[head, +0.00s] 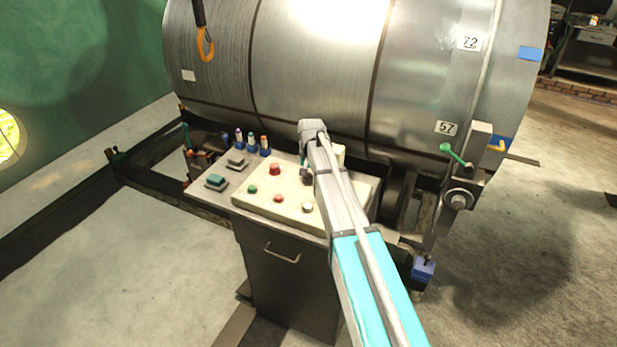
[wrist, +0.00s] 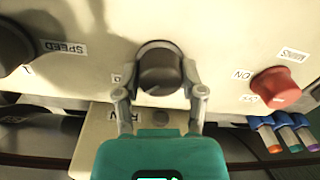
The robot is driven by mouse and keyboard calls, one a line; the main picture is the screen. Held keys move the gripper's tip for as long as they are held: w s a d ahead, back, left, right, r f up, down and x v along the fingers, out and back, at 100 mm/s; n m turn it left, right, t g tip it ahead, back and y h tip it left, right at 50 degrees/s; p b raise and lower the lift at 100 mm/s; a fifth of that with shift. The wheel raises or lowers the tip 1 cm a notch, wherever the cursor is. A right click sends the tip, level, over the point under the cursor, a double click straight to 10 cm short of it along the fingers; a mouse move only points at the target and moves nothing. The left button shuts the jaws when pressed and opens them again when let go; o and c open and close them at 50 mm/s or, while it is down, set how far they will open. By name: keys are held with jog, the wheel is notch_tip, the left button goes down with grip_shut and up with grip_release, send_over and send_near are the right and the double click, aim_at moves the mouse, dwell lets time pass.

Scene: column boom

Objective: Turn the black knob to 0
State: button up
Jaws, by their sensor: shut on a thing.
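A black knob (wrist: 160,68) stands on the cream control panel (wrist: 217,40) in the middle of the wrist view. My gripper (wrist: 160,76) has one finger on each side of this knob and is shut on it. The knob's pointer direction is not clear. A small label left of the knob is partly hidden by a finger. Another dark knob (wrist: 14,48), beside a SPEED label, is at the left edge.
A red knob (wrist: 275,89) with ON and MAINS labels is to the right in the wrist view. Several coloured markers (wrist: 290,133) stand beside the panel. A large metal drum (head: 310,70) rises behind the panel. A drawer cabinet (head: 288,280) is below.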

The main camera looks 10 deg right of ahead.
jog(key=n, duration=0.4)
jog(key=shift+n, duration=2)
jog(key=o, duration=1.1)
jog(key=shift+o, duration=0.2)
jog(key=shift+m, duration=0.3)
